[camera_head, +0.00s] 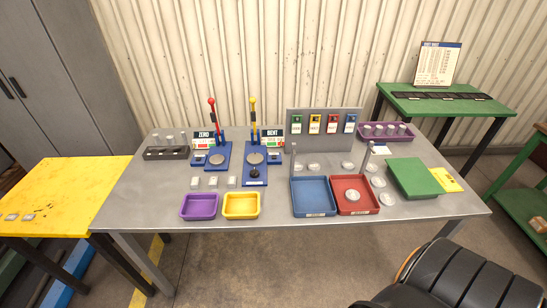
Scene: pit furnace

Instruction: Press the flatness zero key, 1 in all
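A blue gauge stand (211,168) with a round grey plate stands at the back left of the grey table, under a sign reading ZERO (205,134). A red-knobbed lever (212,103) rises behind it. A small box (199,158) sits at its left side; any key on it is too small to make out. A second blue stand (256,178) has a grey plate, a black knob at its front, a yellow-knobbed lever (253,103) and a sign reading BENT (272,133). Another small box (274,157) is at its right. Neither of my grippers is in view.
Purple (199,214) and yellow (241,214) trays lie at the table's front, with blue (313,211) and red (371,208) trays to their right. A green block (418,178) lies farther right. A black padded seat (455,280) stands at the lower right. The table's front left is clear.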

